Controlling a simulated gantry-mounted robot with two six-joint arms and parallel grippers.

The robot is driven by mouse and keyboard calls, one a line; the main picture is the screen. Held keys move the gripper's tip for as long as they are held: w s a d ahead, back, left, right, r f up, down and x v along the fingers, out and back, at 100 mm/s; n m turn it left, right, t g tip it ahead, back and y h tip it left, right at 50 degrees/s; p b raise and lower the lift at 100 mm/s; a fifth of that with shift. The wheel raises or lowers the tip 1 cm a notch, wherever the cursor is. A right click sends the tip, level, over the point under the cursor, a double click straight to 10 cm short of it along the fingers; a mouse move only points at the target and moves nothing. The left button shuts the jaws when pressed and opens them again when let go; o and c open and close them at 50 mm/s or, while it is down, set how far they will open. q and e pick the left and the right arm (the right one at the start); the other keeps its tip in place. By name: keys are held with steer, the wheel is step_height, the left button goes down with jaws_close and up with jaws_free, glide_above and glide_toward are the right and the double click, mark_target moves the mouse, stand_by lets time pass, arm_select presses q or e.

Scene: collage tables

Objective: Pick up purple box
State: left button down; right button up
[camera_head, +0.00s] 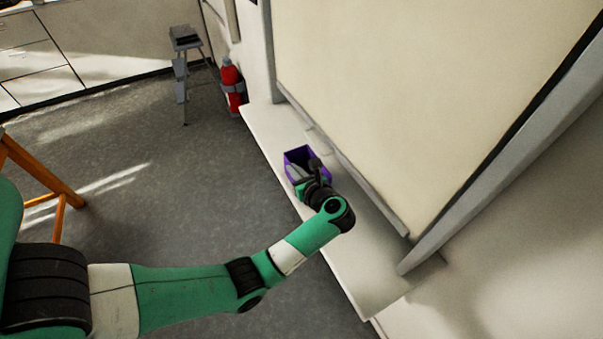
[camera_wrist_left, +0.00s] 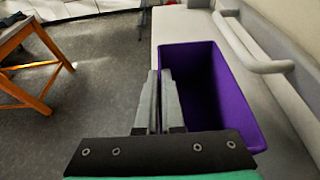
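The purple box (camera_head: 297,154) is open-topped and is seen at the pale ledge, below the large cream panel. In the left wrist view the purple box (camera_wrist_left: 225,95) fills the middle right, and its inside looks empty. My left gripper (camera_head: 294,172) is at the box's left wall. In the left wrist view the two grey fingers of my left gripper (camera_wrist_left: 161,74) are close together, one on each side of that wall, and look shut on it. The fingers hide part of the wall. I cannot tell whether the box rests on the ledge. My right gripper is not in view.
The pale ledge (camera_head: 362,266) runs along the wall under the cream panel (camera_head: 420,90). A red extinguisher (camera_head: 231,82) and a grey step stool (camera_head: 184,50) stand beyond it. An orange wooden trestle (camera_head: 45,180) is at left. The grey floor between is clear.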

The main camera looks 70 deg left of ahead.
arm_select(q)
steer(key=shift+s+r, duration=0.15)
steer(key=shift+r, duration=0.3)
step_height(320, 180, up, 7)
steer(key=p, duration=0.2)
steer(key=s+d+p, duration=0.1)
steer(key=s+p, duration=0.1)
steer(key=s, duration=1.7)
steer(key=shift+s+d+f+p, duration=0.25)
steer(key=shift+s+f+p, duration=0.1)
steer(key=shift+f, duration=0.1)
